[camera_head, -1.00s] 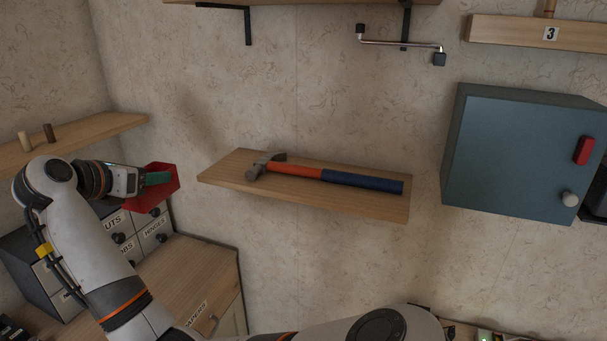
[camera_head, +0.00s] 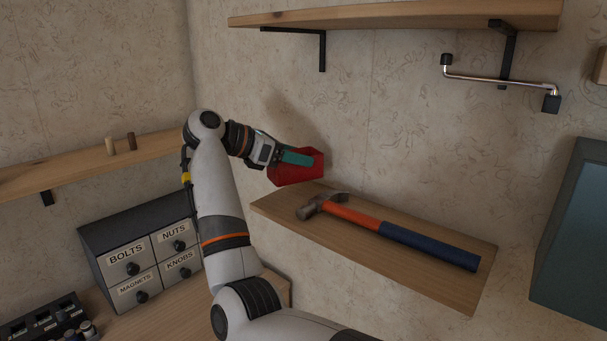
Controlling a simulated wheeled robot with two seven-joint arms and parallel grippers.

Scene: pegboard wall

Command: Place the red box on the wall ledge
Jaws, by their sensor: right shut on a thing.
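The red box (camera_head: 290,175) is an open-looking bin held near the back wall, at the left end of the wall ledge (camera_head: 455,278). My right gripper (camera_head: 298,157), with teal fingers, is shut on the box from its left side. The box appears slightly above the ledge's left end; I cannot tell whether it touches it. The wooden ledge carries a hammer (camera_head: 390,231) with an orange and blue handle, its head toward the box. My left gripper is not in view.
A shelf (camera_head: 400,17) on black brackets spans the wall above, with a metal crank (camera_head: 500,81) below it at right. A labelled drawer unit (camera_head: 150,255) stands at left under another shelf (camera_head: 70,166) with two pegs. A blue-grey cabinet (camera_head: 575,235) is at the right edge.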

